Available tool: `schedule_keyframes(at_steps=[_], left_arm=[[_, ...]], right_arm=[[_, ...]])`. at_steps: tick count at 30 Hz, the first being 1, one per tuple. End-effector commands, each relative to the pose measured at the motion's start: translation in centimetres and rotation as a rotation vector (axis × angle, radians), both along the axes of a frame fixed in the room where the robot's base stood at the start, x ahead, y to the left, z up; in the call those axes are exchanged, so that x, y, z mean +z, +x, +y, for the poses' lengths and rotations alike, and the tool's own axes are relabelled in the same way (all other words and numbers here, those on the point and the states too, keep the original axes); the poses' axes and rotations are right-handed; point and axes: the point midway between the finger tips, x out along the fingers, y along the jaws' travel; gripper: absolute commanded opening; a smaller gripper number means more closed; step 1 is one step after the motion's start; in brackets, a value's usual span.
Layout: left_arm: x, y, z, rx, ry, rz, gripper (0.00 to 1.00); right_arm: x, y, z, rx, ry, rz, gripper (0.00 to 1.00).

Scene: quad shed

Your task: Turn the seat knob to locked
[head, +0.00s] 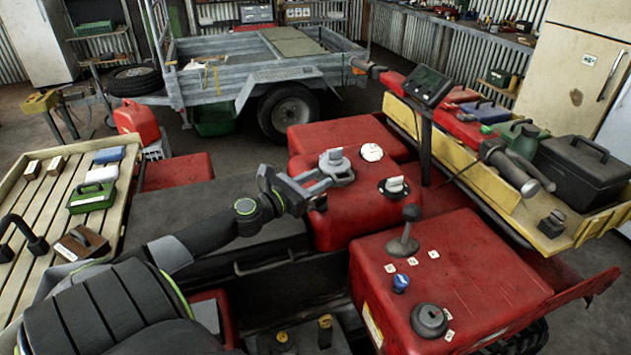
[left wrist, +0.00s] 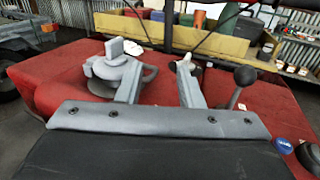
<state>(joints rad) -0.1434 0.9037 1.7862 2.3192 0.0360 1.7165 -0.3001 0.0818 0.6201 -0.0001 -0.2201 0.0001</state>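Several controls sit on the red quad body (head: 465,285). A grey knob (head: 335,157) with a raised grip on a round base stands beside my left gripper. A knob with a pale grip on a black base (head: 394,186) is to its right. I cannot tell from any label which one is the seat knob, or its setting. My left gripper (head: 332,190) is open, low over the red body, with nothing between its fingers. In the left wrist view, the grey knob (left wrist: 113,48) is at the outer side of the left finger; contact is unclear. My right gripper is not in view.
A black-ball lever (head: 409,232), a blue knob (head: 401,283) and a dark round switch (head: 430,320) stand nearby. A post with a display (head: 427,86) rises behind. A yellow rack (head: 480,185) with tools lies right, a slatted rack (head: 40,205) left, a trailer (head: 220,85) behind.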

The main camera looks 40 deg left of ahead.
Motion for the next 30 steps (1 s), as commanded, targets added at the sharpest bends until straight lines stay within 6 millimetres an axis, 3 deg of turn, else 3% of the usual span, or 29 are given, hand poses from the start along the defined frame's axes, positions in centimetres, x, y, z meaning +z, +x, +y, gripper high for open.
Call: schedule_keyframes(at_steps=[1, 7, 20, 27, 30], left_arm=[[1.3, 0.0, 0.0, 0.0, 0.0, -0.001, 0.34], [3.3, 0.0, 0.0, 0.0, 0.0, -0.001, 0.34], [3.8, 0.0, 0.0, 0.0, 0.0, -0.001, 0.34], [3.4, 0.2, -0.4, -0.005, 0.122, -0.02, 0.02], [2.9, 0.6, -0.9, -0.009, 0.295, -0.044, 0.0]], right_arm=[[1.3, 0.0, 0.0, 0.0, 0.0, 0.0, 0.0], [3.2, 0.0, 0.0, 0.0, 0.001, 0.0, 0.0], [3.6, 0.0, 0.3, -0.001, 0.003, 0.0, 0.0], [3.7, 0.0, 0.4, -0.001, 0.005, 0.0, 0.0], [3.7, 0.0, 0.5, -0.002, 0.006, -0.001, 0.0]])
